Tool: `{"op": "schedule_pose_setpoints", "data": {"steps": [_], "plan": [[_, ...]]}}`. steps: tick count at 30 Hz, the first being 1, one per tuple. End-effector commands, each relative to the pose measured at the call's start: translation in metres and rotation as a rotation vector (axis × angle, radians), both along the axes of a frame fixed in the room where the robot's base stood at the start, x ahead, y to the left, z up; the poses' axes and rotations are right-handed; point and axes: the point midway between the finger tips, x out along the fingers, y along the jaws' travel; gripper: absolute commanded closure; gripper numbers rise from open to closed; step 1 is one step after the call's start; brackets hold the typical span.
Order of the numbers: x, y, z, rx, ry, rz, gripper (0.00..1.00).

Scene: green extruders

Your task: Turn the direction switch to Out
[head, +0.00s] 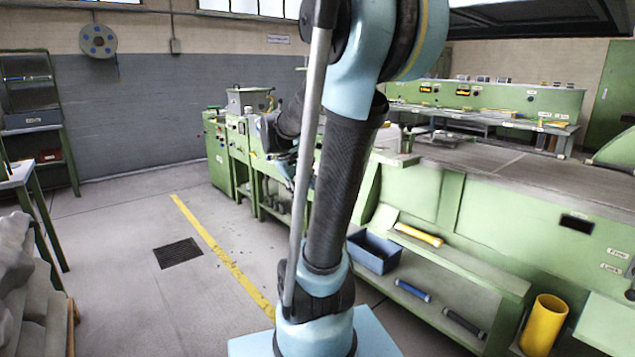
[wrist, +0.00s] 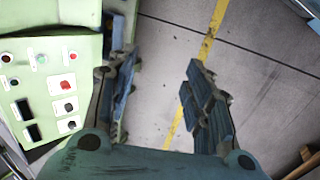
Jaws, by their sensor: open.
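A green control panel (wrist: 50,95) is at the left of the wrist view. It carries small buttons, a red switch (wrist: 68,85), an upper black knob (wrist: 71,106) and a lower black knob (wrist: 68,125), each on a white plate. The labels are too small to read, so I cannot tell which is the direction switch. My gripper (wrist: 161,62) is open and empty, to the right of the panel with floor visible between its fingers. In the head view the green machine (head: 240,150) stands behind my arm, which partly hides it and my gripper.
A yellow floor line (head: 222,252) and a dark floor grate (head: 178,252) lie on open floor at left. Grey sacks (head: 18,280) are at lower left.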

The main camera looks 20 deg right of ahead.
Motion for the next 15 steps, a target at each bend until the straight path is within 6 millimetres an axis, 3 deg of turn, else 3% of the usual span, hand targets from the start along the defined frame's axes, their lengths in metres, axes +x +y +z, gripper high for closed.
{"op": "schedule_pose_setpoints", "data": {"steps": [6, 15], "plan": [[0.066, -0.019, 0.016, -0.132, 0.042, 0.064, 0.53], [0.154, -0.041, 0.025, -0.316, 0.109, 0.142, 0.53]]}}
